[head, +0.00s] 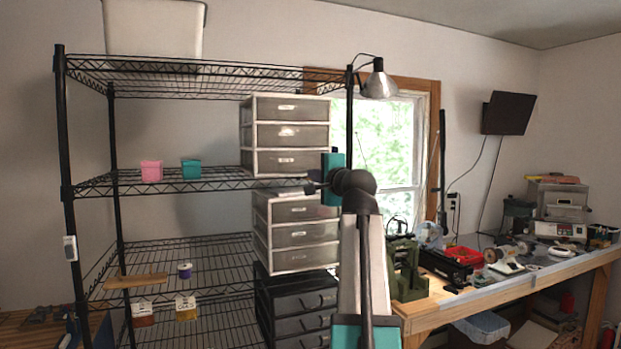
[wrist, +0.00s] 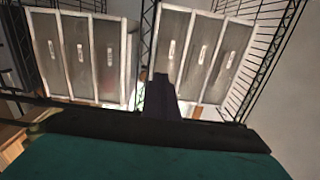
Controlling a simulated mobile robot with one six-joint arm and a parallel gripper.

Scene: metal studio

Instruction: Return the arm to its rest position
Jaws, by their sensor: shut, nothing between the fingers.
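My arm rises from the bottom middle of the head view, in front of the wire shelf's right side. My gripper (head: 313,188) is at its upper end, pointing left, in front of the drawer units. In the wrist view my gripper (wrist: 163,84) shows as a dark shape with its fingers together and nothing held between them. The view is turned sideways, with white-framed drawers beyond the fingers. I cannot tell whether the fingertips touch the drawers.
A black wire shelf (head: 135,184) holds a pink pot (head: 151,171), a teal pot (head: 191,169) and stacked drawer units (head: 290,135). A cluttered workbench (head: 520,281) stands to the right, beside a lamp (head: 379,83) and window.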

